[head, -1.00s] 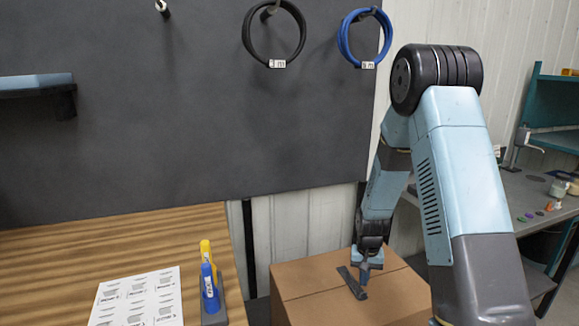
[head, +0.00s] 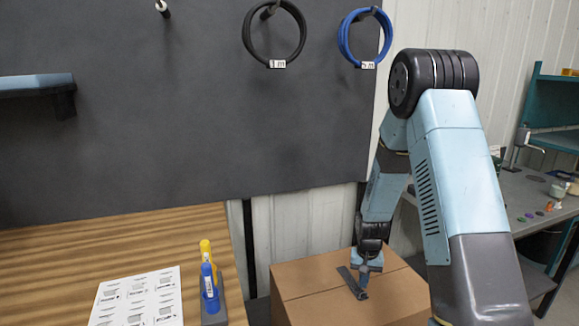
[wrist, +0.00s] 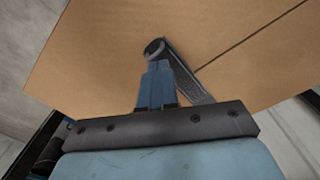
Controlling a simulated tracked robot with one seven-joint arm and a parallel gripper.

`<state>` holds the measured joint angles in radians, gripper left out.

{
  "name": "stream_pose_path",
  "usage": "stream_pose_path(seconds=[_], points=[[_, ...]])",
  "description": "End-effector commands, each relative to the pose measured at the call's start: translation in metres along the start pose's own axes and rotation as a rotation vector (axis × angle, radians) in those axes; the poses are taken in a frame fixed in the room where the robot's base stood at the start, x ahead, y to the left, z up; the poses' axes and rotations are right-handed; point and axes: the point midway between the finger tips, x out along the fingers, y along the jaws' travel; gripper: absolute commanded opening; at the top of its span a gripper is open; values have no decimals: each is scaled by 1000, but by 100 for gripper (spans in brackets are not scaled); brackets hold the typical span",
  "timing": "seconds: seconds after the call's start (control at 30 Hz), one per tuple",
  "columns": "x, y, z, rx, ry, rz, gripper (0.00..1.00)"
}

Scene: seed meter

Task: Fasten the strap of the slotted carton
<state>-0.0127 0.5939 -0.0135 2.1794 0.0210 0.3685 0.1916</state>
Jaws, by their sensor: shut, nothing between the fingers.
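The carton (head: 320,309) is a brown box with a thin dark line across its top; it fills much of the wrist view (wrist: 110,50). A dark strap (head: 347,277) lies on its top, crossing that line. In the wrist view the strap (wrist: 188,78) has a rounded, curled end just beyond my fingertips. My gripper (head: 363,284) points down at the strap, its blue fingers (wrist: 157,68) shut together with nothing between them. The fingertips are at or very close to the strap's curled end; I cannot tell whether they touch it. The fingers hide part of the strap.
A wooden table (head: 120,240) on the left holds a printed sheet (head: 137,298) and blue and yellow markers (head: 209,285) in a holder. Black (head: 248,40) and blue (head: 343,45) cable coils hang on the dark panel. A grey bench (head: 530,195) stands right.

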Motion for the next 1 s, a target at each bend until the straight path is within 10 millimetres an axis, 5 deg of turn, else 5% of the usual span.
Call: stream_pose_path(seconds=[1.0], points=[[10,0,0,0,0,0,0]])
